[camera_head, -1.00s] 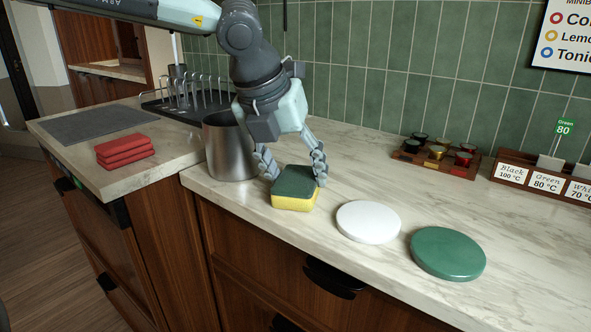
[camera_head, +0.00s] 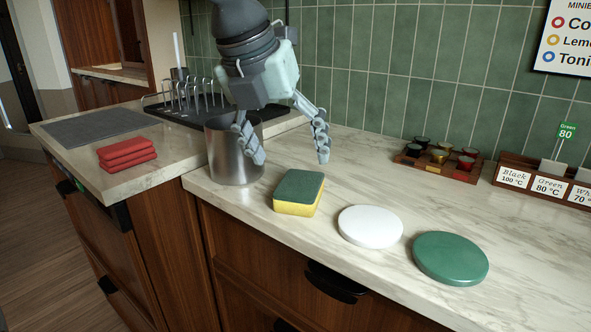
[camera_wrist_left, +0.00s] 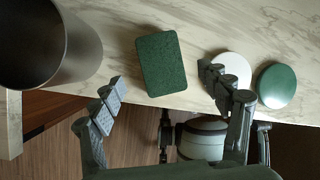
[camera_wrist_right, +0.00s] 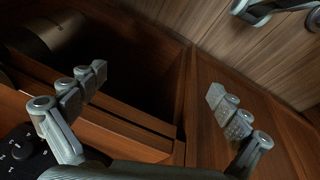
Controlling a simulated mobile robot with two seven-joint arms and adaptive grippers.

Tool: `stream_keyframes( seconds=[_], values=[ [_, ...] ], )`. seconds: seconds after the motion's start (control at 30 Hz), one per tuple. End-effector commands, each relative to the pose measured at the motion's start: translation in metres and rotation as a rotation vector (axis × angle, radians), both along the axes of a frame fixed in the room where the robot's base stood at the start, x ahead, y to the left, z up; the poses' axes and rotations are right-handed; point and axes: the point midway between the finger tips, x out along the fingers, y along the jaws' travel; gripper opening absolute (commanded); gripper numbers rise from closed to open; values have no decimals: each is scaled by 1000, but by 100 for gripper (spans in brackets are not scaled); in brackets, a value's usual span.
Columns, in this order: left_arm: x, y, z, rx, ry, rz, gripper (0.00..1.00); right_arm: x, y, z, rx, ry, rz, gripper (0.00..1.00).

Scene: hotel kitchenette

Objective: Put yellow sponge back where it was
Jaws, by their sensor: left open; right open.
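The yellow sponge (camera_head: 297,207) with a green top lies flat on the marble counter, between the metal pot and the white disc. In the left wrist view its green top (camera_wrist_left: 161,63) shows. My left gripper (camera_head: 288,158) is open and empty, raised above and behind the sponge, with its fingers apart from it. In the left wrist view the left gripper's fingers (camera_wrist_left: 166,95) are spread on either side, clear of the sponge. My right gripper (camera_wrist_right: 156,90) is open and empty in the right wrist view, in front of brown wooden cabinet parts. It is outside the head view.
A metal pot (camera_head: 229,155) stands left of the sponge, close to my left fingers. A white disc (camera_head: 370,227) and a green disc (camera_head: 450,258) lie to the right. Red folded cloths (camera_head: 126,153), a dark rack tray (camera_head: 185,112) and a capsule holder (camera_head: 438,161) stand around.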

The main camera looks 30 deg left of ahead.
Motion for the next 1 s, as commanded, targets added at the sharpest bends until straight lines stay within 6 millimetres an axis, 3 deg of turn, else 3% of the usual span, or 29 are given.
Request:
stream_keyframes(
  seconds=[0.1,0.33,1.0],
  values=[
    [-10,2,26,-1,-6,1,76,1,1,2,1,-5,1,100],
    [-23,3,53,-1,-1,0,76,3,1,5,1,-10,2,100],
    [-26,4,58,-1,1,-1,76,0,1,3,1,-5,2,100]
  ],
)
